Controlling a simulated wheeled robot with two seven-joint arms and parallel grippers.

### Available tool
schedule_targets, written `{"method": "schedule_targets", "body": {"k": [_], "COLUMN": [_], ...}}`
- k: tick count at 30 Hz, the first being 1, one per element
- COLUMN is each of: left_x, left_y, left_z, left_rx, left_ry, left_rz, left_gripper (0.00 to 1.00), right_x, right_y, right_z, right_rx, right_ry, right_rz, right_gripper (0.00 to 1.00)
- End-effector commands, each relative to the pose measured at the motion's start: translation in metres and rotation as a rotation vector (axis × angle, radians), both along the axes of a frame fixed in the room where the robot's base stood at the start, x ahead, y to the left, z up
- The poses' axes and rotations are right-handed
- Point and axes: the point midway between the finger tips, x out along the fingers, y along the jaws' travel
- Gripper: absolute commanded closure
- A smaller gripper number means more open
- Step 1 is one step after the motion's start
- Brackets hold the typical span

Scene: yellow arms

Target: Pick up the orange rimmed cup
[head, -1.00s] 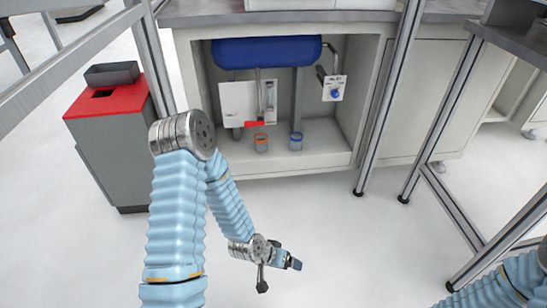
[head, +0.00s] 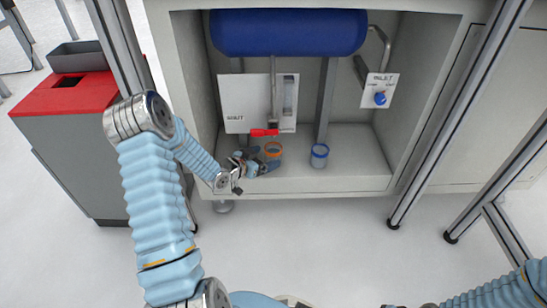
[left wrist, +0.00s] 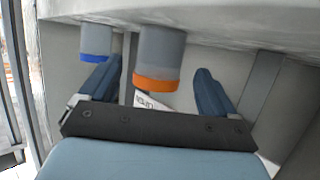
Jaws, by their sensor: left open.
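The orange rimmed cup (head: 273,151) stands on the cabinet floor, below the red tap lever. My left gripper (head: 262,161) has reached into the cabinet from the left and is at the cup. In the left wrist view, the orange rimmed cup (left wrist: 157,66) lies between the two blue fingers of the open left gripper (left wrist: 158,82), with visible gaps on both sides. The exact depth of the fingers around it is hard to tell.
A blue rimmed cup (head: 319,156) stands to the right; it also shows in the left wrist view (left wrist: 96,43), beside one finger. A red lever (head: 264,132) and a blue tank (head: 288,32) hang above. Cabinet side walls bound the space. A red-topped bin (head: 62,95) stands left.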

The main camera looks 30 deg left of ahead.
Motion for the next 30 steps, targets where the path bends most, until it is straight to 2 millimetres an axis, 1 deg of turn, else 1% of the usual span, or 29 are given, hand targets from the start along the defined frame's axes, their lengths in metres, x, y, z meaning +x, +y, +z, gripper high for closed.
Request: {"method": "schedule_targets", "body": {"k": [6,9,12,17,27,29,30], "left_x": [0.033,0.043,0.046,0.045,0.045,0.045,0.045], "left_y": [-0.009,-0.01,-0.011,-0.011,-0.011,-0.011,-0.011], "left_z": [-0.01,-0.013,-0.013,-0.013,-0.013,-0.013,-0.013], "left_rx": [-0.002,-0.001,-0.001,0.0,0.0,0.0,0.0], "left_ry": [-0.001,-0.001,-0.001,0.0,0.0,0.0,0.0], "left_rz": [-0.002,-0.002,-0.001,-0.001,-0.001,-0.001,-0.001], "left_gripper": [0.1,0.1,0.1,0.1,0.62,0.7,0.7], "right_x": [0.001,0.001,0.001,0.001,0.001,0.001,0.001], "right_y": [0.0,0.0,0.0,0.0,0.0,0.0,0.0], "right_z": [-0.01,-0.011,-0.011,-0.011,-0.011,-0.011,-0.011], "right_rx": [0.0,0.0,0.0,0.0,0.0,0.0,0.0], "right_ry": [-0.002,-0.003,-0.003,-0.003,-0.003,-0.003,-0.003], "right_rz": [-0.001,-0.001,-0.001,-0.001,-0.001,-0.001,-0.001], "right_gripper": [0.57,0.57,0.57,0.57,0.57,0.57,0.57]}}
